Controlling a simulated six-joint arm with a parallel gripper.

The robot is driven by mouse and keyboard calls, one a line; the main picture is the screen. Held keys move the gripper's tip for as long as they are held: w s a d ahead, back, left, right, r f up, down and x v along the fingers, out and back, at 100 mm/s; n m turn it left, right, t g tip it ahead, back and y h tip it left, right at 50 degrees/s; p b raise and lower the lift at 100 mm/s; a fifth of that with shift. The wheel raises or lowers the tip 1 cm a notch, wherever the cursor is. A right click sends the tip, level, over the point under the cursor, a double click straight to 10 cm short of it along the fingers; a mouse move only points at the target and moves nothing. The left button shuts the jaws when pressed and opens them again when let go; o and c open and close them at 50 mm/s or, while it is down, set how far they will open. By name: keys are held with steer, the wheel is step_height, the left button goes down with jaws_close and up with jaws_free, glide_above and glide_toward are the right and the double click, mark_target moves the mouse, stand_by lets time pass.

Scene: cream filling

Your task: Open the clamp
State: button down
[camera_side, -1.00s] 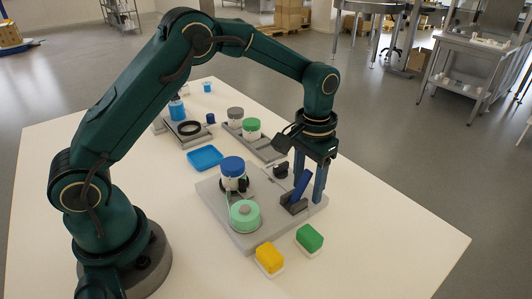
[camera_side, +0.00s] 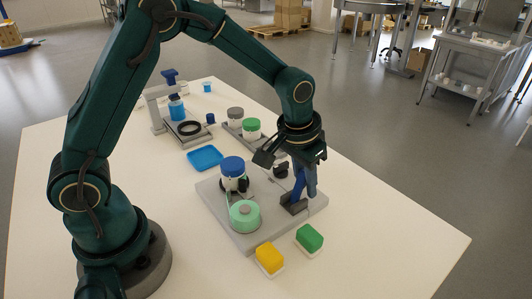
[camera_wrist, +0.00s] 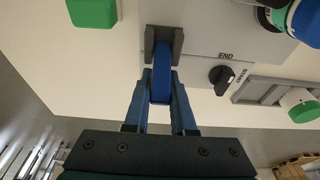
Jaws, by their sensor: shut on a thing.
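The blue lever (camera_wrist: 160,75) stands in a dark grey bracket (camera_wrist: 164,42) on the right end of the grey base plate; it also shows in the side view (camera_side: 298,190). My gripper (camera_wrist: 162,100) is shut on the lever, one finger on each side of it. In the side view my gripper (camera_side: 305,185) partly hides the lever. A blue-lidded jar (camera_side: 232,173) stands on the same plate (camera_side: 215,205) between dark clamp pads. A mint-green round part (camera_side: 245,216) sits in front of the jar.
A black knob (camera_wrist: 222,76) marked END and START is beside the lever. A green block (camera_side: 309,239) and a yellow block (camera_side: 269,259) lie in front of the plate. A blue tray (camera_side: 205,158) and a rack with a green-lidded jar (camera_side: 251,127) are behind.

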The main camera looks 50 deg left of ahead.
mark_target(300, 178)
steer(key=shift+s+r+t, duration=0.15)
steer(key=shift+s+t, duration=0.05)
steer(key=shift+t, duration=0.45)
steer(key=shift+s+r+t, duration=0.15)
steer(key=shift+s+t, duration=0.05)
steer(key=shift+t, duration=0.45)
steer(key=shift+s+r+t, duration=0.1)
steer(key=shift+t, duration=0.4)
steer(key=c, duration=0.7)
jaws_free()
steer(key=shift+c, duration=0.2)
steer(key=shift+s+r, duration=0.1)
steer(key=shift+v, duration=2.4)
